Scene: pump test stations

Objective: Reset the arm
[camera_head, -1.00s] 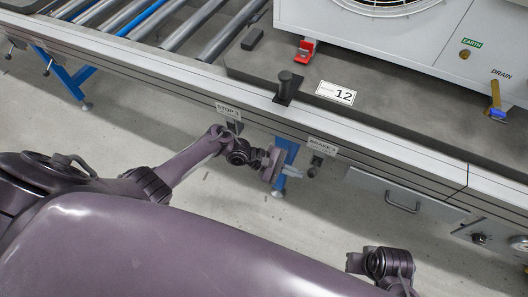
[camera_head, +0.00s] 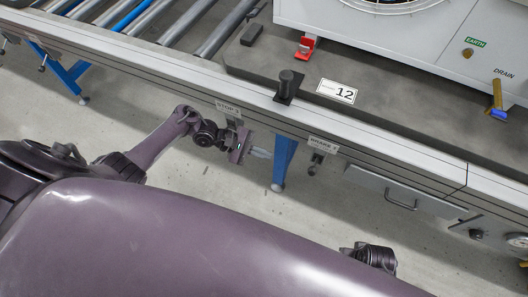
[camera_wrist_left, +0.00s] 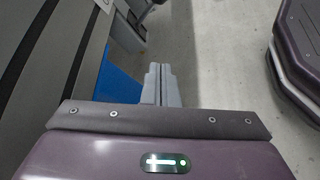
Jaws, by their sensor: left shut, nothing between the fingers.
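My left gripper (camera_head: 261,153) is in front of the conveyor's side, just below and right of the STOP label (camera_head: 228,108). Its two grey fingers are together and empty, as the left wrist view also shows (camera_wrist_left: 160,82). It is apart from the small BRAKE lever (camera_head: 316,160), which hangs below the BRAKE label (camera_head: 323,144) to its right. My right arm shows only as a dark joint at the bottom of the head view; its gripper is not visible.
The conveyor's side rail (camera_head: 400,131) runs across the view, with a blue leg (camera_head: 284,163) behind my left gripper. A drawer with a handle (camera_head: 400,200) is at the right. A grey unit (camera_head: 420,45) stands on the platform beside a 12 plate (camera_head: 337,91). Grey floor is free below.

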